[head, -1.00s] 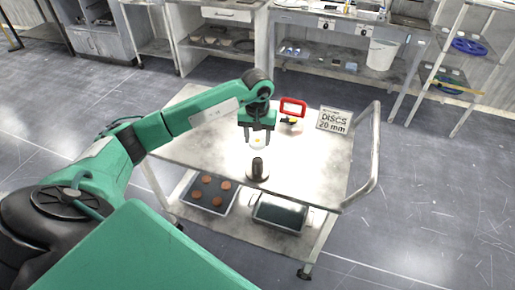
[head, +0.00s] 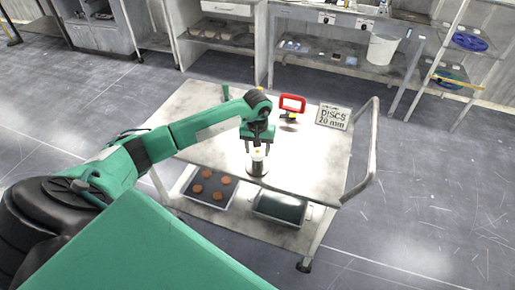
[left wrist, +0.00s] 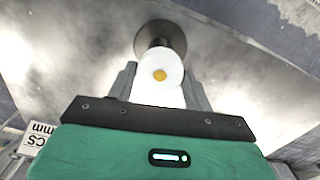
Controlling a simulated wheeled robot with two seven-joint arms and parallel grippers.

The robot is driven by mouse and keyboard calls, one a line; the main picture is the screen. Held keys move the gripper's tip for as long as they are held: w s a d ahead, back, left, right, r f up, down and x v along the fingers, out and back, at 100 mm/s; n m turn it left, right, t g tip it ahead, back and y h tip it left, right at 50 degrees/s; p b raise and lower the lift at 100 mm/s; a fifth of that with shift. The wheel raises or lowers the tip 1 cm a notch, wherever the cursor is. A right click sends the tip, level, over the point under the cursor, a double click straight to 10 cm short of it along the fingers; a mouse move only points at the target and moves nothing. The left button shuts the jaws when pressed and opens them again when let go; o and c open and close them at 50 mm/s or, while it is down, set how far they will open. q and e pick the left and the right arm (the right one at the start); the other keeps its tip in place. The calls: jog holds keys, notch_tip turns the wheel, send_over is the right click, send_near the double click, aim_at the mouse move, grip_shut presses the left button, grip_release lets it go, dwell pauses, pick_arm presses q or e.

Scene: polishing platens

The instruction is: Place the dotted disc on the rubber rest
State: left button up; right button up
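The dotted disc (head: 258,154) is small and white with a yellow dot in its middle. The left wrist view shows it face-on (left wrist: 160,74) between the two fingers. My left gripper (head: 258,149) points down over the cart and is shut on the disc at its edges. The rubber rest (head: 257,170) is a dark short post on a round base, standing on the cart top. It also shows in the left wrist view (left wrist: 161,34), partly hidden behind the disc. The disc is at the post's top; I cannot tell whether they touch. My right gripper is out of view.
The cart top (head: 200,125) is otherwise mostly clear. A red-handled tool (head: 292,104) and a sign reading "DISCS 20 mm" (head: 333,117) stand toward its back right. A tray with reddish discs (head: 211,188) and a dark bin (head: 279,209) sit on the lower shelf.

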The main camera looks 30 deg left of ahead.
aim_at(257, 151)
pick_arm(q)
jog(key=o, duration=0.3)
jog(key=shift+o, duration=0.2)
jog(key=shift+r, duration=0.1)
jog(key=shift+r, duration=0.2)
notch_tip(257, 151, up, 12)
jog(key=b, duration=0.4)
jog(key=shift+f, duration=0.15)
